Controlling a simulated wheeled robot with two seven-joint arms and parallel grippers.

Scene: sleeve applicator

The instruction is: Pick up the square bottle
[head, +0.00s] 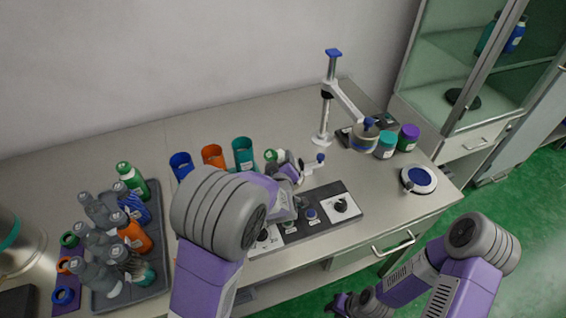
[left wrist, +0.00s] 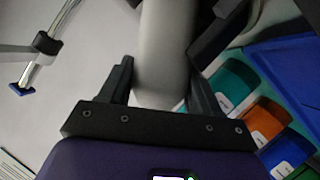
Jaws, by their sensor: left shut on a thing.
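My left gripper (head: 297,172) is over the bench behind the control panel, mostly hidden by my arm in the head view. In the left wrist view its two dark fingers (left wrist: 160,85) are closed on the sides of a smooth pale grey body (left wrist: 165,50). I cannot tell whether this is the square bottle. Several bottles stand in a grey tray (head: 156,286) at left, among them a green one (head: 132,180), an orange one (head: 134,236) and grey ones. My right gripper (head: 342,304) is low at the bottom of the head view, away from the bench; its jaws are unclear.
Blue (head: 181,164), orange (head: 213,156) and teal (head: 243,153) cups stand in a row at the back. A stand with a blue top (head: 333,52) and teal (head: 386,146) and purple-lidded (head: 408,138) jars are at right. A dark control panel (head: 330,215) lies near the front edge.

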